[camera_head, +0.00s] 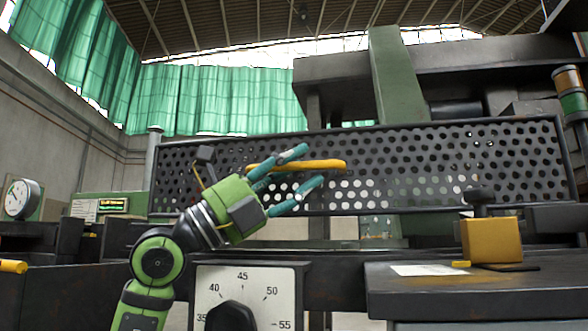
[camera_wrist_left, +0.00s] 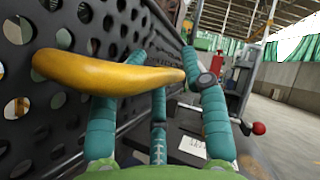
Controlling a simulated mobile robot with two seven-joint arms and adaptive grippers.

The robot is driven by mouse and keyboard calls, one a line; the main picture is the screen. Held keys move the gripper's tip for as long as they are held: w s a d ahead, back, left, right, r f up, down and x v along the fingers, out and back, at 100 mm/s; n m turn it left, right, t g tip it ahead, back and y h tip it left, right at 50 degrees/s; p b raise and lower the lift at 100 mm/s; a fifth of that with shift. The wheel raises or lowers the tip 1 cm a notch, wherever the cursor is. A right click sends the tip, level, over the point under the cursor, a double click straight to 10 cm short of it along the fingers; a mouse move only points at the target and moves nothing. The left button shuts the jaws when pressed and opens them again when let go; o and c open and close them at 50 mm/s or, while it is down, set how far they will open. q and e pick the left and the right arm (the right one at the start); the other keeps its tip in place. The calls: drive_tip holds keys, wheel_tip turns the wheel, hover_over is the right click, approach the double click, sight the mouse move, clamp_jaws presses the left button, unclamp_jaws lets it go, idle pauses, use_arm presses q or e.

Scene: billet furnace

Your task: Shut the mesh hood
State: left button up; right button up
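The mesh hood (camera_head: 420,167) is a dark panel full of round holes, standing upright across the middle of the head view. Its yellow bar handle (camera_head: 328,165) runs level along its front. My left gripper (camera_head: 312,166) is at the handle, with its teal fingers spread above and below it. In the left wrist view the handle (camera_wrist_left: 110,75) crosses between the open fingers, close to the palm side, and the mesh (camera_wrist_left: 110,20) fills the left. I cannot tell whether any finger touches the handle. My right gripper is not in view.
A dial panel (camera_head: 268,283) with a black knob is below my left arm. At right are a dark bench (camera_head: 480,298), a yellow block (camera_head: 492,240) with a black knob, and a signal lamp (camera_head: 571,95). A round gauge (camera_head: 23,197) is at far left.

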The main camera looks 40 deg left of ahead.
use_arm(q)
drive_tip(key=shift+w+a, duration=0.1)
wheel_tip(320, 180, up, 10)
drive_tip(key=shift+r, duration=0.1)
idle(0.6)
